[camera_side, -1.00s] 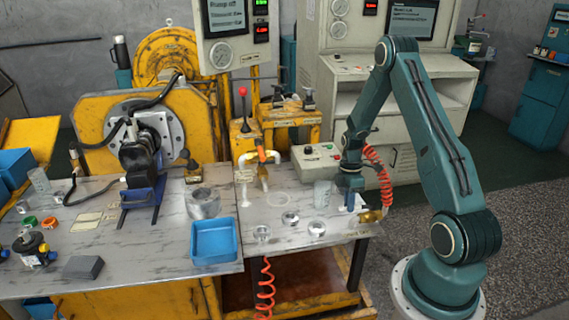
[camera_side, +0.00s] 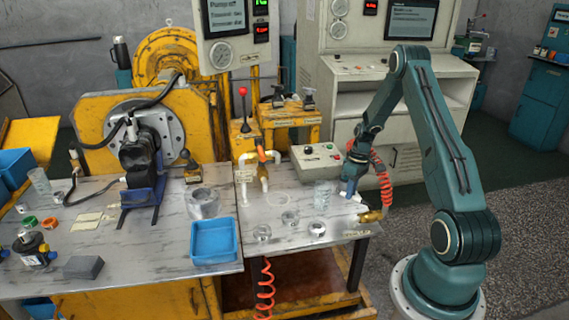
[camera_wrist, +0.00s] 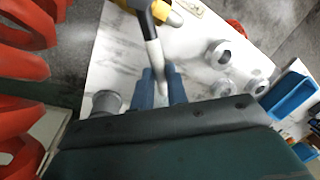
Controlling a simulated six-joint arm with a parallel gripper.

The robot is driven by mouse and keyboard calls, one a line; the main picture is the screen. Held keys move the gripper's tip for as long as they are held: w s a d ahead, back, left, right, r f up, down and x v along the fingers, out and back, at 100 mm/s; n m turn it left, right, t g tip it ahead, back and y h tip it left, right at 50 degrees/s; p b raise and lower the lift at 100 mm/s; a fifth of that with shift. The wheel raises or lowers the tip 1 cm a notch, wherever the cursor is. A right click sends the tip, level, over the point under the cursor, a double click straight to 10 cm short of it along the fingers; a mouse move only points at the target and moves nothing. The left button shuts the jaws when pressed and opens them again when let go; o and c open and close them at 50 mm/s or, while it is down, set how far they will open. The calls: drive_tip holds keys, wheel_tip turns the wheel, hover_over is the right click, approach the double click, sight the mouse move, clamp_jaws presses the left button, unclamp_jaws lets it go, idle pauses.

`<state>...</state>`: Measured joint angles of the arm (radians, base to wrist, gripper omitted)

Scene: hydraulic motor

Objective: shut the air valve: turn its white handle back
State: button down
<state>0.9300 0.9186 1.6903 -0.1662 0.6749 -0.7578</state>
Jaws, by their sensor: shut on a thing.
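The brass air valve (camera_side: 371,216) sits at the right front edge of the table in the side view. In the wrist view its yellow body (camera_wrist: 172,16) is at the top, partly out of frame. The valve's handle, with a dark root and a white end (camera_wrist: 153,50), runs down from it toward my fingers. My gripper (camera_wrist: 160,72) has its two blue fingers on either side of the white end and is shut on it. In the side view my gripper (camera_side: 348,195) is tilted beside the valve; the handle is too small to make out there.
A glass beaker (camera_side: 323,193) stands just left of my gripper. Several metal rings and a blue tray (camera_side: 214,241) lie farther left. A red coiled hose (camera_side: 383,180) hangs close to my wrist. A control box (camera_side: 316,160) is behind.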

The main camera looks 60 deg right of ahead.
drive_tip(key=shift+s+d+m+t+h, duration=0.1)
drive_tip(key=shift+s+d+m+t, duration=0.25)
drive_tip(key=shift+d+m, duration=0.8)
drive_tip(key=shift+s+d+m+t+h, duration=0.1)
drive_tip(key=shift+s+d+m, duration=0.5)
drive_tip(key=shift+m, duration=1.05)
drive_tip(key=shift+s+d+m+t+h, duration=0.1)
drive_tip(key=shift+s+d+m+t, duration=0.25)
drive_tip(key=shift+d+m, duration=0.75)
drive_tip(key=shift+s+a+m, duration=0.15)
drive_tip(key=shift+a+m, duration=0.15)
drive_tip(key=c, duration=1.4)
unclamp_jaws()
drive_tip(key=shift+v, duration=3.75)
